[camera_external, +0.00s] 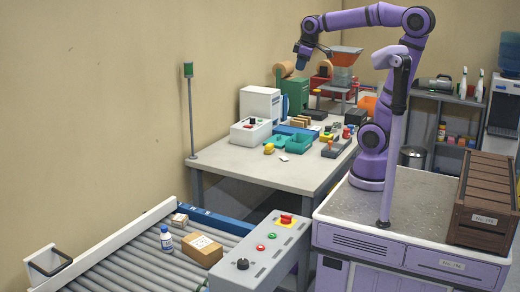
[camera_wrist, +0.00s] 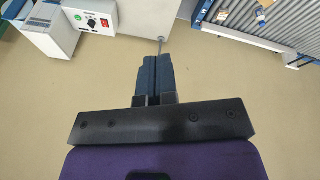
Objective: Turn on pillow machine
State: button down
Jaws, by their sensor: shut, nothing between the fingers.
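A white machine (camera_external: 260,103) with a blue roll on its right side, likely the pillow machine, stands at the back left of the table. A white control box (camera_external: 250,132) with a dark knob on top sits in front of it. My gripper (camera_external: 302,63) is raised above the back of the table, pointing down. In the wrist view its dark blue fingers (camera_wrist: 153,57) are together and empty, apart from the panel.
The table (camera_external: 240,168) also holds teal bins (camera_external: 299,143) and several small parts. A grey control box (camera_external: 262,254) with a red emergency button stands by the roller conveyor (camera_external: 130,264), which carries boxes (camera_external: 202,250) and a bottle (camera_external: 166,243). A green-topped pole (camera_external: 189,110) stands at the table's left corner.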

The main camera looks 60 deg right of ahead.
jog(key=w+d+f+n+g, duration=0.1)
jog(key=w+d+f+n, duration=0.3)
jog(key=w, duration=0.8)
jog(key=w+d+n+g, duration=0.25)
jog(key=w+d, duration=0.25)
jog(key=w, duration=0.7)
jog(key=w+d+f+n, duration=0.3)
jog(key=w+d+f, duration=0.4)
jog(key=f, duration=0.2)
jog(key=w+d+f+n+g, duration=0.1)
jog(key=w+d+f+n, duration=0.3)
jog(key=w+d+f, duration=0.3)
notch_tip(320, 180, down, 3)
jog(key=shift+w+f+y, duration=0.1)
jog(key=shift+w+y, duration=0.2)
jog(key=shift+w, duration=0.3)
jog(key=shift+g, duration=0.25)
jog(key=f, duration=0.4)
jog(key=s+f, duration=0.1)
jog(key=f, duration=0.8)
jog(key=shift+s+f, duration=0.35)
jog(key=shift+f, duration=0.05)
